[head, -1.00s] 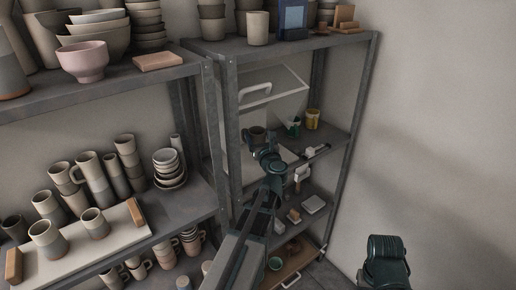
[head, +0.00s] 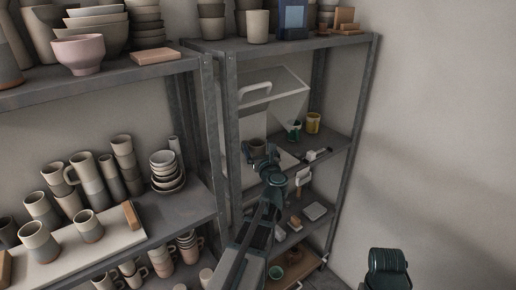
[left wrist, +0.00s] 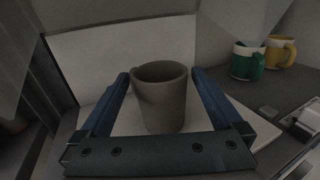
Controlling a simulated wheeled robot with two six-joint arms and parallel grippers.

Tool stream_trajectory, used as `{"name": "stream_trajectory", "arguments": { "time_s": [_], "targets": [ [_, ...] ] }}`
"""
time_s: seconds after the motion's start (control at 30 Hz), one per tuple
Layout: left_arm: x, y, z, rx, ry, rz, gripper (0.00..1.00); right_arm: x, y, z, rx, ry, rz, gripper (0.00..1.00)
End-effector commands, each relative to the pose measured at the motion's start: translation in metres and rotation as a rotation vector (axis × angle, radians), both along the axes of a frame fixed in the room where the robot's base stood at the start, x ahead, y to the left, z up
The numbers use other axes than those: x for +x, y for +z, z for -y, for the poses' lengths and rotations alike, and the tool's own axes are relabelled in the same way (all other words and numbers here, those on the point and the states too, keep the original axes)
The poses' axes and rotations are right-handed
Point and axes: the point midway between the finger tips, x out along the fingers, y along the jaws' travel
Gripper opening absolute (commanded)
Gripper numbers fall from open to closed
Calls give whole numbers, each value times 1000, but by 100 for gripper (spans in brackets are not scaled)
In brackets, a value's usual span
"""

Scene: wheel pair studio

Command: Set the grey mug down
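The grey mug (left wrist: 160,100) stands upright between the two fingers of my left gripper (left wrist: 160,77) in the left wrist view. The fingers lie close along both its sides, at the rim. In the head view the mug (head: 258,146) shows just beyond my left gripper (head: 261,152), on the middle level of the right rack. A pale board (left wrist: 235,126) lies under it; whether its base touches the board I cannot tell.
A green mug (head: 293,131) and a yellow mug (head: 313,123) stand to the right on the same shelf (head: 335,145). A clear panel with a white handle (head: 255,92) hangs above. A rack post (head: 231,130) is close on the left.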

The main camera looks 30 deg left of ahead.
Motion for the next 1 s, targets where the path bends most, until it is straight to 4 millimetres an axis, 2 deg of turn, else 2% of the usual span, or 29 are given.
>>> {"name": "stream_trajectory", "arguments": {
  "time_s": [0.23, 0.7, 1.0],
  "targets": [
    [-2, 4, 2, 0, -1, 0, 100, 0, 4, 0, 0, 0, 0, 50],
    [-68, 3, 66, 0, -2, 0, 100, 0, 3, 0, 0, 0, 0, 50],
    [-84, 3, 84, 0, 1, 0, 100, 0, 3, 0, 0, 0, 0, 50]
  ]
}}
